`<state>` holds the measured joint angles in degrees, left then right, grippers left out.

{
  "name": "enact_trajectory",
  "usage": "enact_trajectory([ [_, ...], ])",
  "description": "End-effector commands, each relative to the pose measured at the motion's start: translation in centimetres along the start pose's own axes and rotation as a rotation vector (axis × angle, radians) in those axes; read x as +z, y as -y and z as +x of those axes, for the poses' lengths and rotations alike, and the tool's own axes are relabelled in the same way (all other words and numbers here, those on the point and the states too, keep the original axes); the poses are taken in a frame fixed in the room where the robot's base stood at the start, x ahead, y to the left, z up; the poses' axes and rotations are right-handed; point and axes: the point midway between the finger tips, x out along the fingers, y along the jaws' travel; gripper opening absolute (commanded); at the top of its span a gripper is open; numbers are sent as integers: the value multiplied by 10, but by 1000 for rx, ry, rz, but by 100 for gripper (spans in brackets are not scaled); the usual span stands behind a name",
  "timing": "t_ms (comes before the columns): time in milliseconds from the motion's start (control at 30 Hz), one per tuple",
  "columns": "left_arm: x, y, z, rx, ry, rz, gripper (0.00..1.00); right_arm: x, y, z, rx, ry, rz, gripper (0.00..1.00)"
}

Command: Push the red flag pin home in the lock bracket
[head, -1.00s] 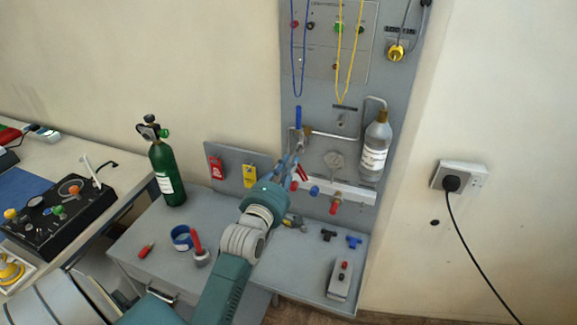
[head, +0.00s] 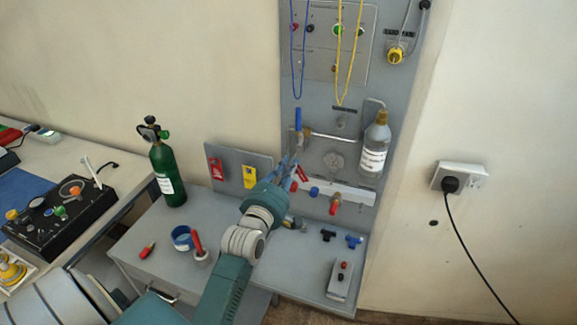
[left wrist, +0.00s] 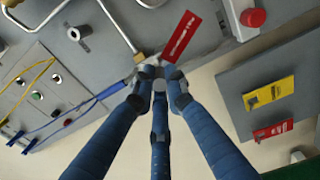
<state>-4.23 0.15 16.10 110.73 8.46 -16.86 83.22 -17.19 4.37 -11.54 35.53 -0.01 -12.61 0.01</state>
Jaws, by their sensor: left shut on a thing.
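The red flag (left wrist: 182,37) of the pin, with white lettering, sticks out past my fingertips in the left wrist view. It shows small in the head view (head: 302,173), close to the grey upright panel. My left gripper (left wrist: 160,82) has its blue fingers closed together at the flag's base, shut on the pin. The pin's shaft is hidden by the fingers. A pale grey piece touches or sits just behind the fingertips. I cannot tell whether it is the lock bracket, or how deep the pin sits. My right gripper is not in view.
A side board holds a yellow tag (head: 249,176) and a red tag (head: 216,169). A bottle (head: 374,147) hangs right of the gripper. A white rail (head: 345,192) with red and blue knobs runs below. A green cylinder (head: 168,172) stands on the grey table.

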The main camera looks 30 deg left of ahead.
Motion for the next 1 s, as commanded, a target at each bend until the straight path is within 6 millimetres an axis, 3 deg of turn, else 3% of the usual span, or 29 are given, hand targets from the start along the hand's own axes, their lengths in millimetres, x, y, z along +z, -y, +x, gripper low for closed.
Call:
enact_trajectory([
  [1000,0,0,0,1,0,7,0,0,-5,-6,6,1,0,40],
])
